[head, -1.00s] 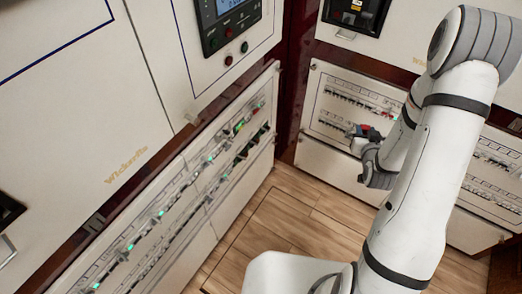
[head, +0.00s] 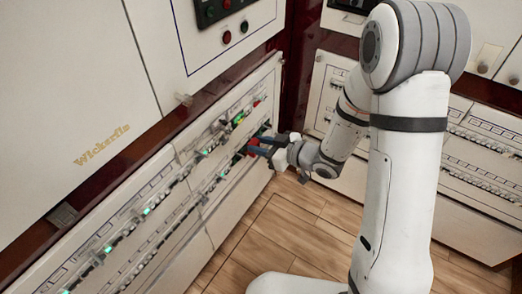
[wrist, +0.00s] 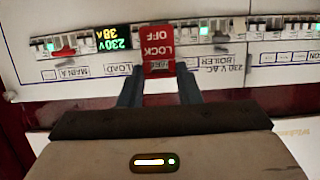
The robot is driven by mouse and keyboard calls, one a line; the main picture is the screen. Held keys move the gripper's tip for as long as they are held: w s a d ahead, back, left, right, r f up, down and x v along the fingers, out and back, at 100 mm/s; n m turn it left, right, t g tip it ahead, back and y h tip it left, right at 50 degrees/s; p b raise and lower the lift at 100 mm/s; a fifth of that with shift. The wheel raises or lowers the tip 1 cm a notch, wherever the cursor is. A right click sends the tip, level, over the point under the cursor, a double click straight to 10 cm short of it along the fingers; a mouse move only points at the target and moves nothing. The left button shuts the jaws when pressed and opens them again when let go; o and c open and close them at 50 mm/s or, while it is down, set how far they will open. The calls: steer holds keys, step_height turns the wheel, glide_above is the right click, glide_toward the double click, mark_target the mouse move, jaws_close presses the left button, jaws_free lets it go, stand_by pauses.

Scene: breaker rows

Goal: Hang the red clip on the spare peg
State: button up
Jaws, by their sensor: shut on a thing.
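The red clip (wrist: 158,42), lettered LOCK OFF, is between the two fingertips of my gripper (wrist: 160,78) in the wrist view. My gripper is shut on its lower end. The clip appears in front of the breaker row, and I cannot tell whether it touches the panel. In the head view my gripper (head: 262,143) is at the far end of the left breaker panel, with the red clip (head: 251,148) at its tips. I cannot make out the spare peg for certain in either view.
The left breaker panel (head: 232,205) has rows of switches with green lights. A green display (wrist: 114,38) and a small red part (wrist: 63,53) lie left of the clip in the wrist view. A second breaker panel (head: 480,195) stands right.

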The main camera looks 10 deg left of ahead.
stand_by(0.4)
glide_toward(225, 130)
steer(key=shift+w+a+f, duration=0.2)
steer(key=shift+a+f, duration=0.25)
steer(key=shift+a, duration=0.05)
steer(key=shift+w+a+f, duration=0.15)
steer(key=shift+a+f, duration=0.3)
steer(key=shift+a, duration=0.1)
steer(key=shift+b, duration=0.4)
stand_by(1.2)
steer(key=shift+w+a, duration=0.25)
steer(key=shift+a, duration=0.35)
steer(key=shift+w+a, duration=0.3)
steer(key=shift+a, duration=0.35)
steer(key=shift+w+a, duration=0.25)
steer(key=shift+a, duration=0.35)
steer(key=o, duration=1.1)
steer(key=shift+a, duration=0.1)
steer(key=shift+c, duration=0.2)
